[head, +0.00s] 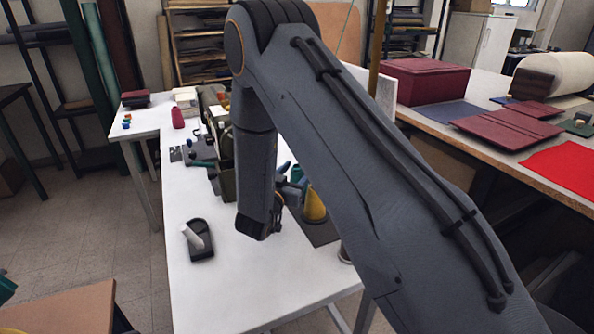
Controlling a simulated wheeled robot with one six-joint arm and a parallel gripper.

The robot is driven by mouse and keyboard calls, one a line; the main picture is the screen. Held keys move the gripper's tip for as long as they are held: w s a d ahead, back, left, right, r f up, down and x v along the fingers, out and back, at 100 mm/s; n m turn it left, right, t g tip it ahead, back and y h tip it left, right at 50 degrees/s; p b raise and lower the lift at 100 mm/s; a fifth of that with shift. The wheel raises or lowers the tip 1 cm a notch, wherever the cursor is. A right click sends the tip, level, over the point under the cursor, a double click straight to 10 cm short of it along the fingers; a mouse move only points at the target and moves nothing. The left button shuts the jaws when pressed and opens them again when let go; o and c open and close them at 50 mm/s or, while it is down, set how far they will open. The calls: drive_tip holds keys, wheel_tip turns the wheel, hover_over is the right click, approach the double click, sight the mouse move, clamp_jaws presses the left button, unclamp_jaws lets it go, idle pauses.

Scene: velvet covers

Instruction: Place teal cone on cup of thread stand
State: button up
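A yellow cone (315,205) stands on a dark flat base (322,235) on the white table, just right of my forearm. This looks like part of the thread stand, mostly hidden behind my arm. Small blue-teal shapes (296,174) show behind the yellow cone; I cannot tell whether one is the teal cone. A low teal piece (204,163) lies by the machine, left of my forearm. My arm arches over the table and its wrist points down beside the stand. My gripper's fingers are hidden, so I cannot see what they hold.
A long white table (215,285) carries a green-grey sewing machine (222,140), a dark tray with a white piece (198,240) and a crimson cone (178,118). The table's near left part is clear. A side table at right holds a dark red box (425,80) and red cloth (568,170).

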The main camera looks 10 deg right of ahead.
drive_tip(key=shift+a, duration=0.1)
drive_tip(key=s+a+n+g+y, duration=0.1)
drive_tip(key=s+a+y, duration=0.1)
drive_tip(key=s+y, duration=0.1)
drive_tip(key=s+a+f+n+g+y+b, duration=0.1)
drive_tip(key=s+a+g+y, duration=0.1)
drive_tip(key=s+a+y, duration=0.1)
drive_tip(key=s+a+n+g+y+b, duration=0.1)
drive_tip(key=s+a+y, duration=0.1)
drive_tip(key=s+y, duration=0.1)
drive_tip(key=shift+s+a+f+g, duration=0.1)
drive_tip(key=shift+a+f+g, duration=0.15)
drive_tip(key=shift+a+g, duration=0.15)
drive_tip(key=s+d+r+n+g, duration=0.1)
drive_tip(key=s+d+g, duration=0.2)
drive_tip(key=s, duration=0.5)
drive_tip(key=s+d+n+g+y, duration=0.1)
drive_tip(key=s+d+n+g, duration=0.1)
drive_tip(key=s, duration=0.7)
drive_tip(key=s+d+r+n+g, duration=0.1)
drive_tip(key=s+d+g, duration=0.2)
drive_tip(key=s, duration=0.5)
drive_tip(key=shift+s+d+r+g+y, duration=0.25)
drive_tip(key=shift+d+r+g+y, duration=0.15)
drive_tip(key=shift+g, duration=0.3)
